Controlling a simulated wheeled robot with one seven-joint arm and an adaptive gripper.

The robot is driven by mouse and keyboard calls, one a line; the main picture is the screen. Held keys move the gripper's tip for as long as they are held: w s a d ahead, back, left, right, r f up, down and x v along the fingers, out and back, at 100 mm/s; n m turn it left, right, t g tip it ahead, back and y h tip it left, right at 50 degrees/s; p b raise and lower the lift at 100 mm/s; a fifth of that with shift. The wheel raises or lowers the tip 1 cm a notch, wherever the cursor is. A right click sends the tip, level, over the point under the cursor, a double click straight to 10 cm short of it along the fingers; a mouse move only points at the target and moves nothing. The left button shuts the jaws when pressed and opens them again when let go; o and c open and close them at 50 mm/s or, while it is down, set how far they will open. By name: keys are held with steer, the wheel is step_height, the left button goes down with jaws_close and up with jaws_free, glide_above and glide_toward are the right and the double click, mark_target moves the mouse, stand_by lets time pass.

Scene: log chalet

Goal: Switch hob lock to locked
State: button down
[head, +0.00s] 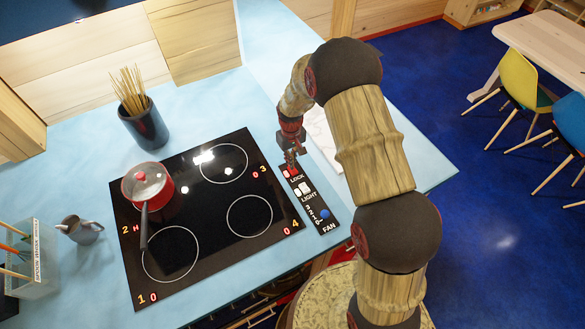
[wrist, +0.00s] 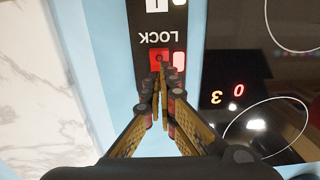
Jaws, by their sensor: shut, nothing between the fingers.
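The black control panel (head: 318,212) lies along the right side of the hob (head: 205,235), with LOCK, LIGHT and FAN labels. The hob lock (head: 292,172) is a small red switch at the panel's far end. In the wrist view the red switch (wrist: 157,58) sits beside its LOCK label, with a pale, pinkish-lit piece (wrist: 179,58) next to it. My gripper (head: 291,157) is shut and empty, pointing down over the panel's far end. In the wrist view its fingertips (wrist: 163,72) are together at the switch's edge and cover part of it; I cannot tell whether they touch it.
A red pot (head: 160,192) with a lid stands on the hob. The white LIGHT switch (head: 303,188) and blue FAN knob (head: 324,214) are close by on the panel. A dark utensil pot (head: 146,128) and a small jug (head: 82,232) stand on the blue counter (head: 215,105).

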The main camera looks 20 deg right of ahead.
steer(key=shift+r+p, duration=1.3)
steer(key=shift+r, duration=1.45)
steer(key=s+r+t+b, duration=0.2)
steer(key=s+r+b, duration=0.3)
steer(key=s, duration=0.5)
steer(key=s+r+m+t+b, duration=0.1)
steer(key=s+r+b, duration=0.4)
steer(key=s+r, duration=0.3)
steer(key=s+r+m+t+b, duration=0.1)
steer(key=s+r+b, duration=0.5)
steer(key=s, duration=0.6)
steer(key=shift+s+r+t, duration=0.3)
steer(key=shift+r+t, duration=0.15)
steer(key=shift+t, duration=0.35)
